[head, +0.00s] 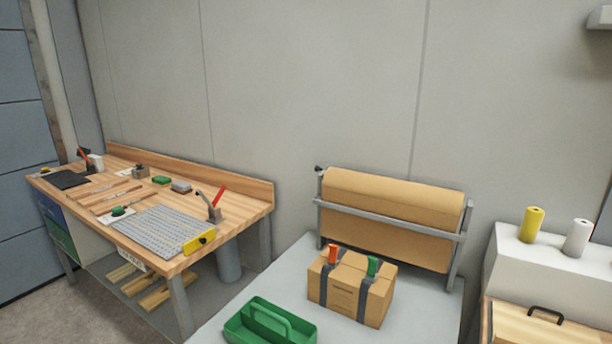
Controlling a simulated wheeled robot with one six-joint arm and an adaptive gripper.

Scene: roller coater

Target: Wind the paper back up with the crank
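A large roll of brown paper (385,195) sits in a grey metal stand at the back of the grey table, against the wall. A sheet of the paper hangs down (390,236) behind the stand's front bar (390,221). A small dark knob (319,169) shows at the roll's left end; it may be the crank, but it is too small to tell. My gripper is not in the head view.
A cardboard box (339,301) with grey straps and orange and green handles stands before the roll. A green tote (263,327) is at the table's front. A wooden workbench (241,208) with tools is at left. Yellow (531,225) and white (578,238) rolls stand at right.

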